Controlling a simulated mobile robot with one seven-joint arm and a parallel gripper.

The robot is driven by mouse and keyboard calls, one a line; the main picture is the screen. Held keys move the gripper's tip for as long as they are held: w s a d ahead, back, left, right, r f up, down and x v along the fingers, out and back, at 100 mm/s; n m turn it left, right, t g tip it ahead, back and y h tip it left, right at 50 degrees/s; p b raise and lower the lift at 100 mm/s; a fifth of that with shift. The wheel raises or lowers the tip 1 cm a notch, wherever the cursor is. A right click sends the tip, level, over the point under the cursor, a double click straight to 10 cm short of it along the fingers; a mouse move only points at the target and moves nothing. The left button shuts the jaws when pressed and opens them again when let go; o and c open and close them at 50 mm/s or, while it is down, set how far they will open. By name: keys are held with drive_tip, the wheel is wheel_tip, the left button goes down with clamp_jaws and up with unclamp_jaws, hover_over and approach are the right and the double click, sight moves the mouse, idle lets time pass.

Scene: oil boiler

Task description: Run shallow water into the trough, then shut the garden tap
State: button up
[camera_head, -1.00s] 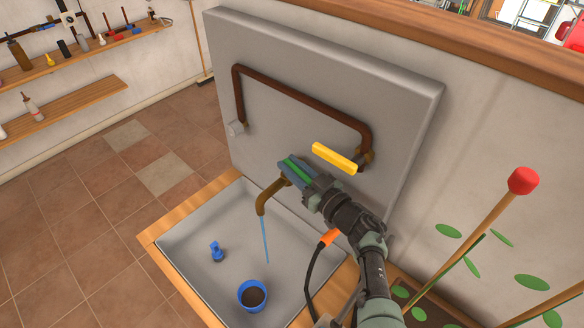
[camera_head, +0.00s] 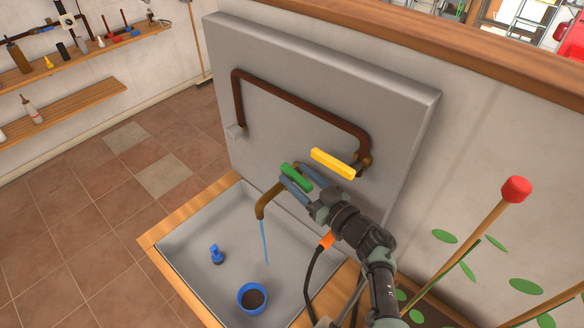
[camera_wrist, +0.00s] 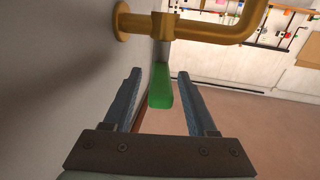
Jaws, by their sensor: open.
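The garden tap has a brass spout (camera_head: 266,200) on the grey panel, and a thin blue stream of water (camera_head: 265,243) runs from it. The tap's green handle (camera_head: 296,177) also shows in the wrist view (camera_wrist: 160,92). My gripper (camera_head: 297,184) is open, with a finger on each side of the green handle and gaps visible between them in the wrist view. The grey trough (camera_head: 190,243) lies below the spout. I cannot make out a water level in it.
A yellow handle (camera_head: 333,163) on the brown pipe (camera_head: 300,97) sits close above my gripper. A blue pot with dark soil (camera_head: 252,297) and a small blue object (camera_head: 216,253) stand in the trough. Plants with a red-topped stake (camera_head: 515,190) are at the right.

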sight(311, 189)
drive_tip(key=shift+p+v, duration=0.45)
drive_tip(key=shift+v, duration=1.9)
idle(5.7)
